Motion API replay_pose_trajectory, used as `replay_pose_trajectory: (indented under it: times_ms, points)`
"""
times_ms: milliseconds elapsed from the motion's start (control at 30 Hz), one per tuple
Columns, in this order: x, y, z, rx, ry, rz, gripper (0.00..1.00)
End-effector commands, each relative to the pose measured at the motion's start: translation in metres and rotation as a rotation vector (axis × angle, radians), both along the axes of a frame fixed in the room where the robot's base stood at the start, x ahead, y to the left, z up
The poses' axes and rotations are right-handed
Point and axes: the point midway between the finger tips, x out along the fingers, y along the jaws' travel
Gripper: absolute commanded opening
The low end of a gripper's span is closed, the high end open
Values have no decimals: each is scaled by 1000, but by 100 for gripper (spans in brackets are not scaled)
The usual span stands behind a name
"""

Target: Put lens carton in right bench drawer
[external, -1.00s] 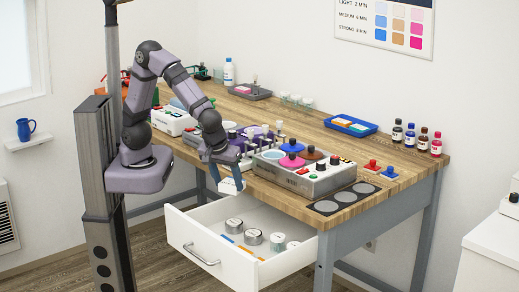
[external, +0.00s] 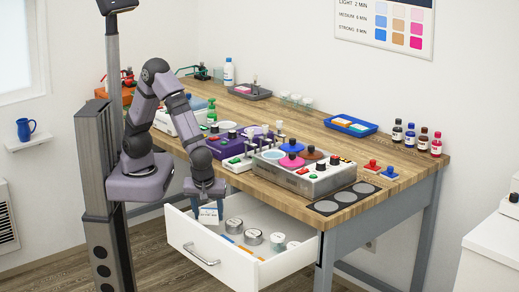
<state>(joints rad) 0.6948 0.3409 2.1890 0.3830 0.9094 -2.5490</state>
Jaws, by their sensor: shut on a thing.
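The lens carton (external: 208,216), small and white with blue, hangs below my gripper (external: 207,204). My gripper points down, and its jaws are shut on the carton. The right bench drawer (external: 204,262) is white and pulled open under the bench. The carton is at the drawer's left end; I cannot tell whether it touches the drawer floor. Several round tins (external: 253,237) and thin blue and orange sticks (external: 228,238) lie in the drawer to the right of the carton.
The wooden bench top (external: 290,120) is above and behind the drawer. A grey unit with coloured domes (external: 300,176) stands near its front edge, beside a purple box (external: 232,143). The drawer's metal handle (external: 201,255) sticks out in front.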

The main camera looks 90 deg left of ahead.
Motion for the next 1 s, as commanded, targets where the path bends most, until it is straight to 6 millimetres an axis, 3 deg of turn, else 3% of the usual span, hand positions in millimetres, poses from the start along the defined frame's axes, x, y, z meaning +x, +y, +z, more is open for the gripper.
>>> replay_pose_trajectory:
  times_ms: [100,367,700,1000]
  points:
    - [0,0,-11,1,0,-1,30]
    - [0,0,-19,1,0,0,30]
    - [0,0,-54,0,0,-1,30]
    - [0,0,-56,-1,-2,-1,30]
